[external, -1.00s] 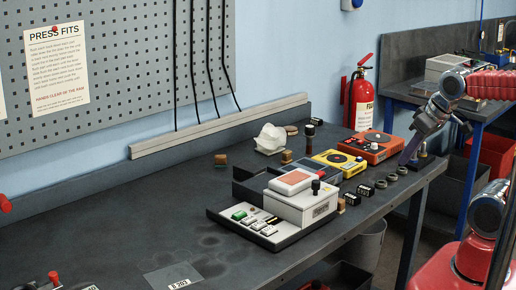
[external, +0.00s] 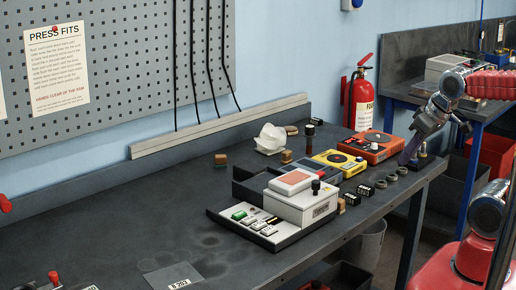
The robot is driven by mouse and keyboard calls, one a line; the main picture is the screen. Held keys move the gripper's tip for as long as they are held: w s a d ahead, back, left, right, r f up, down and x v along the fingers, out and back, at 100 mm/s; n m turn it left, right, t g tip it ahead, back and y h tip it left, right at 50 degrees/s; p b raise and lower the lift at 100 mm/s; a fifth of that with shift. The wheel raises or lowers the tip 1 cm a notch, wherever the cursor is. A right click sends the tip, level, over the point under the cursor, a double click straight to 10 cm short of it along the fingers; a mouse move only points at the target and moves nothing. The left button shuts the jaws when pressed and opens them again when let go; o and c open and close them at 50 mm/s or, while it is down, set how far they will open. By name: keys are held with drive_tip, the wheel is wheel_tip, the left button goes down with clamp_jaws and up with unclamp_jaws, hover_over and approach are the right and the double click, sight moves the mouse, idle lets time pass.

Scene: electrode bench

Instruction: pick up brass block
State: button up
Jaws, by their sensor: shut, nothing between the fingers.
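Several small brownish, metal-coloured blocks are on the dark bench: one at the back left (external: 220,159), one behind the grey meter (external: 286,156), and one by the front right of the white device (external: 341,206). They are too small for me to tell for certain which is the brass block. My gripper (external: 406,160) points down over the bench's right end, shut and empty. It is apart from these blocks, to their right. A small dark piece with a yellowish base (external: 422,154) stands just right of the fingertips, partly hidden by my gripper.
A white device (external: 302,208) in a dark tray fills the middle of the bench (external: 120,215). Yellow (external: 338,162) and orange (external: 371,147) instruments stand left of my gripper. Dark rings (external: 391,177) lie near the front edge. The left part is mostly clear.

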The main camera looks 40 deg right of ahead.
drive_tip(key=o, duration=1.3)
drive_tip(key=shift+c, duration=0.2)
